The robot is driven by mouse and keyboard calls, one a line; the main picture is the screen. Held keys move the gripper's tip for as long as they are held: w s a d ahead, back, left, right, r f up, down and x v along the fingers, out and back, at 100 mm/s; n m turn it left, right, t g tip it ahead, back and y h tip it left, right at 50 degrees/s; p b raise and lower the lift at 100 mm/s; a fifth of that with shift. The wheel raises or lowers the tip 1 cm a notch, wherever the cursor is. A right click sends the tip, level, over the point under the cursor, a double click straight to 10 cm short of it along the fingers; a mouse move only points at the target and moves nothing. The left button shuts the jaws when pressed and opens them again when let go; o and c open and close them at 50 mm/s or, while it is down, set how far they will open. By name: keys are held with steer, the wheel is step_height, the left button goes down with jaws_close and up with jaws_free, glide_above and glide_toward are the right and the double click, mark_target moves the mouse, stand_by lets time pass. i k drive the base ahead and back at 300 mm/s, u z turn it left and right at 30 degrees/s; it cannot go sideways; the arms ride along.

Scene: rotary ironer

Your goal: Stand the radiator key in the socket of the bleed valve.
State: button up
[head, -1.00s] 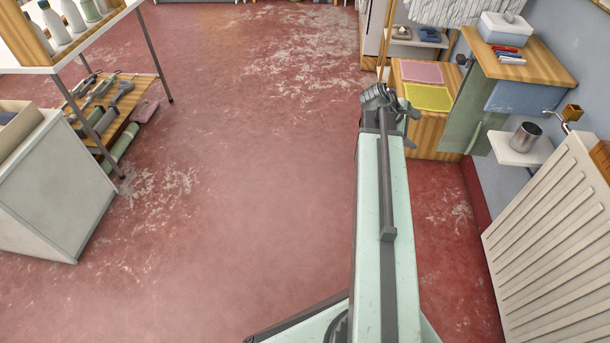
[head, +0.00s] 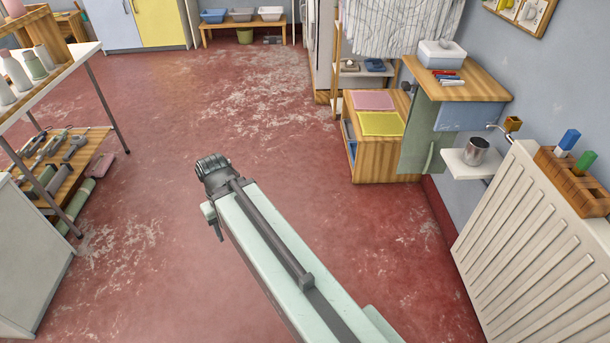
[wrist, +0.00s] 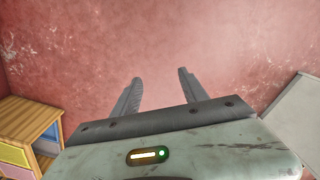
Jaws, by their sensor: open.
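My gripper (wrist: 160,78) is open and empty in the wrist view, its two fingers pointing over bare red floor. In the head view the end of my arm, with my gripper (head: 212,168), is over the open floor left of the radiator, well apart from it. A small brass block (head: 513,124) on a bent metal pipe sits by the radiator's far top corner and looks like the bleed valve; its socket is too small to make out. A wooden holder (head: 568,186) on the radiator carries a blue piece (head: 568,140) and a green piece (head: 585,161). I cannot tell which thing is the radiator key.
The white ribbed radiator (head: 525,245) stands along the right wall. A metal cup (head: 475,151) stands on a small white shelf (head: 467,167). A wooden cabinet (head: 382,160) with pink and yellow mats is beyond. A shelved table (head: 62,82) is at left. The middle floor is free.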

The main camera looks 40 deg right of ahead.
mark_target(512, 123)
steer(key=z, duration=3)
steer(key=k, duration=0.5)
steer(key=i, duration=0.5)
steer(key=u, duration=0.1)
